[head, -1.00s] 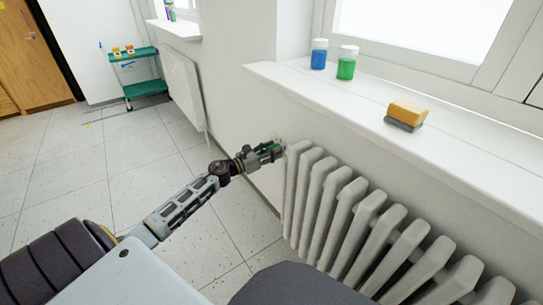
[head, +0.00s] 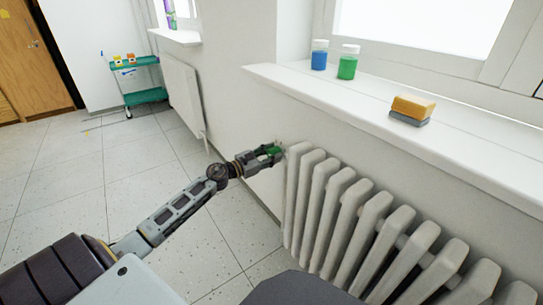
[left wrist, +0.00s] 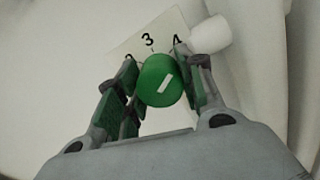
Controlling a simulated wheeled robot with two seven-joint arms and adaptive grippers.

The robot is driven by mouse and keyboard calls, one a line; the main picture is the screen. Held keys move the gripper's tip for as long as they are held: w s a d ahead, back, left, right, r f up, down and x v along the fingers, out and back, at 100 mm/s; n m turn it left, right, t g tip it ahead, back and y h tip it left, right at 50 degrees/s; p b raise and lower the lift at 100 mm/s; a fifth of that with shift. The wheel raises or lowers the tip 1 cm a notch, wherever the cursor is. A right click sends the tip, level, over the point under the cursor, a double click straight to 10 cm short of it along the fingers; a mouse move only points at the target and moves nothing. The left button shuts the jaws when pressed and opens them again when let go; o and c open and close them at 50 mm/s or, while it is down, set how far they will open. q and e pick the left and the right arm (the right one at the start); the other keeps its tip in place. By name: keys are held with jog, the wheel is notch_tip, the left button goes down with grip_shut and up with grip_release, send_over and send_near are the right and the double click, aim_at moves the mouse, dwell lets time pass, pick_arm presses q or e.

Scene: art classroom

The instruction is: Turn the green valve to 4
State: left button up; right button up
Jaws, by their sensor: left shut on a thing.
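The green valve (left wrist: 160,80) is a round knob with a white bar mark on its face, in the middle of the left wrist view. The bar slants toward the upper right, on the side of the 4. Behind the knob is a white number plate (left wrist: 126,46) showing 3 and 4, with a partly covered 2. My right gripper is not in view.
A white ribbed radiator (head: 345,205) stands right of the valve, under a window sill (head: 370,95). The sill holds a blue jar (head: 319,59), a green jar (head: 347,66) and a sponge (head: 411,109). A green trolley (head: 146,96) stands far off. Floor on the left is clear.

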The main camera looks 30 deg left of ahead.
pick_arm(q)
jog(key=o, duration=1)
jog(key=shift+s, duration=0.1)
jog(key=shift+v, duration=5.9)
jog(key=shift+s+f, duration=0.1)
jog(key=shift+f, duration=0.05)
